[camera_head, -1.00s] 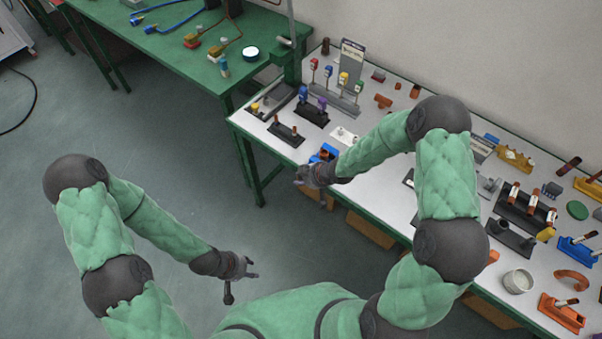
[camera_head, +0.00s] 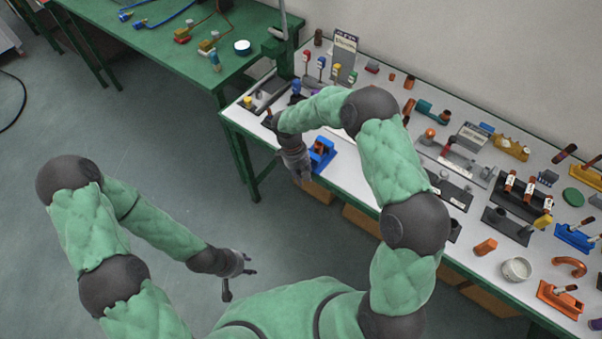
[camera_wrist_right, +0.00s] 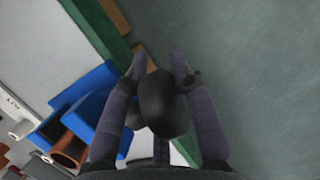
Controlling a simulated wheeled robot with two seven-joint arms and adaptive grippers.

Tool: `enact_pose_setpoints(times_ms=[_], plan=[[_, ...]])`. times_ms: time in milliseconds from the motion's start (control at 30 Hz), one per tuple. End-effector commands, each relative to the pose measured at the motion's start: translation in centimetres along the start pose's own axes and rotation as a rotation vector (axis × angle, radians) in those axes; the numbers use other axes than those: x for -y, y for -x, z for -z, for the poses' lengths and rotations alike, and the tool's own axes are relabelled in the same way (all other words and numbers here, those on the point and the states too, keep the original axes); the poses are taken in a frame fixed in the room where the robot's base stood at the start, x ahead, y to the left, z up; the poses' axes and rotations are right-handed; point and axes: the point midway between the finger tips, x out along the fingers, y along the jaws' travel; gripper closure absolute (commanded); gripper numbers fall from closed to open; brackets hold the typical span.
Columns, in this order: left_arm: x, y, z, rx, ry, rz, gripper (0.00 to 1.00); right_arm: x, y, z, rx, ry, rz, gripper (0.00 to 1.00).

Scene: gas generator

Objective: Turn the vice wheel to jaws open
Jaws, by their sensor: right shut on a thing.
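The blue vice (camera_head: 323,154) stands at the front edge of the white bench top, beside my right gripper. It also shows in the right wrist view (camera_wrist_right: 98,92), with an orange-brown tubular piece (camera_wrist_right: 72,146) at its near side. My right gripper (camera_head: 303,172) reaches down at the bench edge. In the right wrist view its two fingers (camera_wrist_right: 159,66) straddle a dark rounded part, the vice wheel (camera_wrist_right: 162,103), and are shut on it. The fingers hide part of the wheel, and the jaw gap is unclear. My left gripper (camera_head: 250,264) is open and empty over the floor.
The white bench (camera_head: 350,195) holds many fixtures, including a row of coloured uprights (camera_head: 321,63) behind the vice. A white cup (camera_head: 516,269) stands at the right front. A green table (camera_head: 165,55) adjoins at the left. The floor in front is clear.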

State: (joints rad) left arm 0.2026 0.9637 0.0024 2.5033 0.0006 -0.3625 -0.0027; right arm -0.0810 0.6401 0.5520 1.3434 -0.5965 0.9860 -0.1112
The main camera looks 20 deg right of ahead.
Motion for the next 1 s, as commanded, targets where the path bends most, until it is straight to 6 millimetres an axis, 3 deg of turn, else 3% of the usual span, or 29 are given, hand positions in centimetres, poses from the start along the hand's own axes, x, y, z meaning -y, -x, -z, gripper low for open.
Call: enact_pose_setpoints(times_ms=[500, 1000], plan=[[0.1, -0.1, 0.0, 0.0, 0.0, 0.0, 0.6, 0.1, 0.0, -0.9, 0.367, 0.001, 0.001, 1.0], [0.1, -0.3, 0.0, 0.0, 0.0, 0.0, 0.6, 0.1, 0.2, -1.2, 0.451, 0.002, 0.001, 1.0]])
